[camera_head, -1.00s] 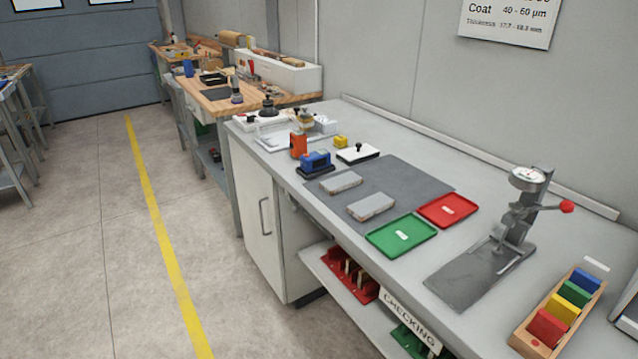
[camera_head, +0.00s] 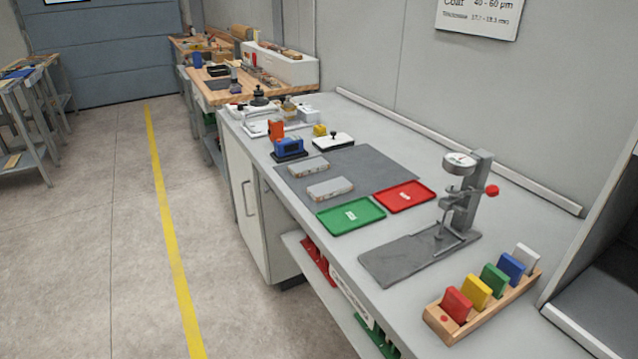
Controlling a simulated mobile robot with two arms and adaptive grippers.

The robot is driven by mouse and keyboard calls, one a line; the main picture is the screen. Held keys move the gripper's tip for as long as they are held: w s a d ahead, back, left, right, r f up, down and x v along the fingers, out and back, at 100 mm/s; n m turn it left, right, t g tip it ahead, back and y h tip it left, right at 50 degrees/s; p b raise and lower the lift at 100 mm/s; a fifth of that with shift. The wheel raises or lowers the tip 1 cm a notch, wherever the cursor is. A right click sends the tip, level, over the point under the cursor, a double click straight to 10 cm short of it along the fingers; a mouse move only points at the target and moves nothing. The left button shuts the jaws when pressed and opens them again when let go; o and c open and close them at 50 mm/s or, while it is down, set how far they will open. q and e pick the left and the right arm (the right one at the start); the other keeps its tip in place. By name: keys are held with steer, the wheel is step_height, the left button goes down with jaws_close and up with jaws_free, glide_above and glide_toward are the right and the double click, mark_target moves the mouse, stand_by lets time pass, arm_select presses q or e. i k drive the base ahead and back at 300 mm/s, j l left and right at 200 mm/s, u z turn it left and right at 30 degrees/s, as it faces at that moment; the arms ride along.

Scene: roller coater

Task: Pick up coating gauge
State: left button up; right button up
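No thing in view is labelled as the coating gauge, and I cannot tell for sure which one it is. A small upright orange device (camera_head: 276,130) stands on the grey bench (camera_head: 400,148), towards its far end. A blue device (camera_head: 289,146) on a dark base sits just in front of it. A dial gauge on a stand (camera_head: 460,190) with a red knob stands on the nearer part of the bench. Neither of my grippers is in view.
A dark mat (camera_head: 370,166) carries two grey blocks (camera_head: 330,188). A green tray (camera_head: 350,215) and a red tray (camera_head: 404,196) lie by its near edge. A wooden rack (camera_head: 484,305) holds several coloured blocks. The floor (camera_head: 80,260) left of the bench is clear.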

mark_target(276, 125)
steer(key=i+j+z, duration=0.2)
steer(key=z, duration=0.25)
steer(key=i+j+z, duration=0.15)
steer(key=j+z, duration=0.15)
steer(key=z, duration=0.15)
